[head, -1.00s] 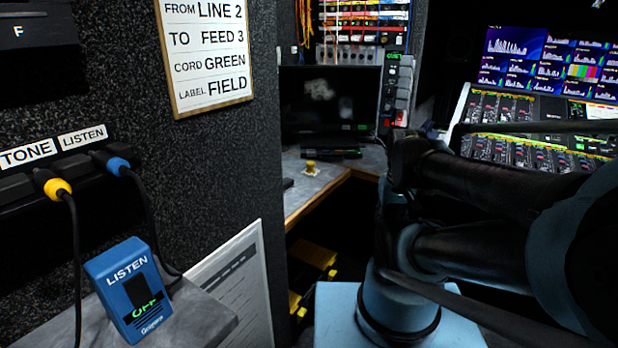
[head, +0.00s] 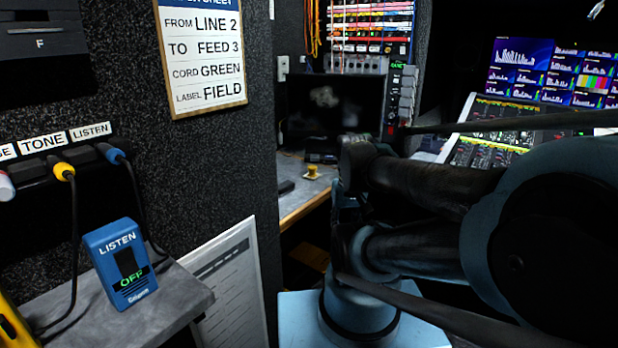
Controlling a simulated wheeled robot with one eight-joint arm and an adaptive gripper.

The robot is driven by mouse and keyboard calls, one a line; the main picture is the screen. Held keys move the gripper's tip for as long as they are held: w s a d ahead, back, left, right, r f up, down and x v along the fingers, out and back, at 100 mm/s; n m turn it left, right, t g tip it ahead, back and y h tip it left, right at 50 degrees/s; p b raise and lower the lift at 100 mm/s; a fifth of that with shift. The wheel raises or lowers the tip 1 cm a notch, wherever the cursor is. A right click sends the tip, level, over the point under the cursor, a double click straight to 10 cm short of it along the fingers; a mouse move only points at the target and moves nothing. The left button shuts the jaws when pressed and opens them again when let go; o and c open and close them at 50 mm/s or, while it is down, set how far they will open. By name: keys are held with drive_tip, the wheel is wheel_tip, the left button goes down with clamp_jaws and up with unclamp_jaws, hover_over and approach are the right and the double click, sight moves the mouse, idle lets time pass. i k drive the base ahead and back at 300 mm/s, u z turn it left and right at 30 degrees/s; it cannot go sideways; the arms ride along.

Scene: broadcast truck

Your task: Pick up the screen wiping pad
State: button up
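A small yellow knob-like object on a pale base (head: 312,172) sits on the grey desk past the end of the partition wall. It may be the screen wiping pad, but it is too small to be sure. Behind it stands a dark monitor (head: 335,103) with pale smudges on its screen. My dark and blue arm (head: 440,192) is folded across the right of the view, nearer than the desk. I cannot make out gripper fingers anywhere. The arm is apart from the yellow object in the picture.
At the left, a blue LISTEN box (head: 118,265) reading OFF stands on a grey shelf (head: 188,296), with corded plugs above. The speckled partition wall (head: 200,170) edges the desk's left side. A lit mixing console (head: 490,135) is at the right.

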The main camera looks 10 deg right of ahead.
sight(312, 175)
drive_tip(key=k, duration=0.55)
drive_tip(key=z, duration=0.7)
drive_tip(key=i, duration=1)
